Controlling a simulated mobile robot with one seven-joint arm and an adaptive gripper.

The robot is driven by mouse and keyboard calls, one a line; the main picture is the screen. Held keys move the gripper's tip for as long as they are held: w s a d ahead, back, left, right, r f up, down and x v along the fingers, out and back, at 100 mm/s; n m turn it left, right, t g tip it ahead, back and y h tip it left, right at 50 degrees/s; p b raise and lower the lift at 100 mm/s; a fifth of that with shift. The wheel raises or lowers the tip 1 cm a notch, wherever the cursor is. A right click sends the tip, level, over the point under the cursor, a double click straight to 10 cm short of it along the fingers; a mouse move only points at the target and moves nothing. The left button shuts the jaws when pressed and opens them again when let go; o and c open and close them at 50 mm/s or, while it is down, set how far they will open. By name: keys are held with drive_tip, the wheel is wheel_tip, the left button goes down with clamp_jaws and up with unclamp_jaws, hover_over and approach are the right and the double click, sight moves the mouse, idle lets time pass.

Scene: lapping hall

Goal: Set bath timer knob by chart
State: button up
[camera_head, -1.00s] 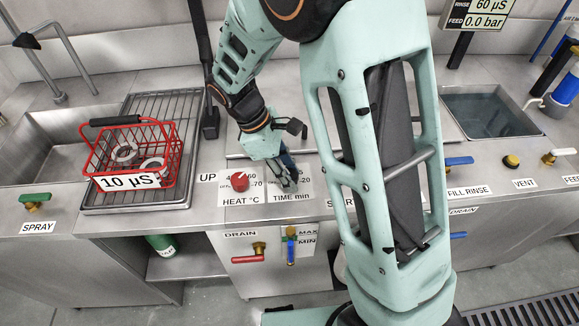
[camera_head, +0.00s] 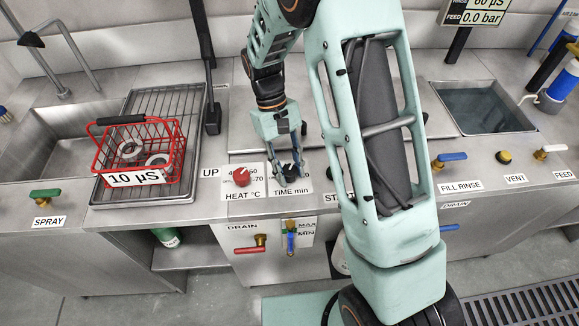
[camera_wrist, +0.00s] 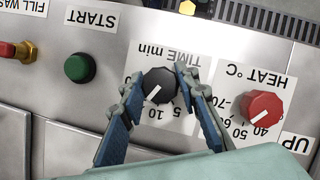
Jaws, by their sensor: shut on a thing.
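The black timer knob (camera_wrist: 160,86) stands on the plate lettered TIME min (camera_wrist: 160,52), which appears upside down in the wrist view. Its white pointer line slants to the lower left there, near the printed 10; part of the scale is hidden by a finger. My gripper (camera_wrist: 158,88) is shut on the knob, one blue-padded finger on each side. In the head view my gripper (camera_head: 288,174) reaches down onto the knob at the counter's front edge. No chart can be made out.
The red HEAT knob (camera_wrist: 264,108) is close beside one finger. A green START button (camera_wrist: 79,68) lies on the other side. In the head view a red basket (camera_head: 134,152) tagged 10 µS stands on the drain rack (camera_head: 190,108); a water-filled basin (camera_head: 484,108) is at right.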

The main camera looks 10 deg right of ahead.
drive_tip(key=shift+m+y, duration=0.4)
drive_tip(key=shift+m, duration=0.7)
drive_tip(key=o, duration=1.2)
drive_tip(key=shift+c, duration=0.2)
drive_tip(key=v, duration=1.2)
drive_tip(key=shift+w, duration=0.15)
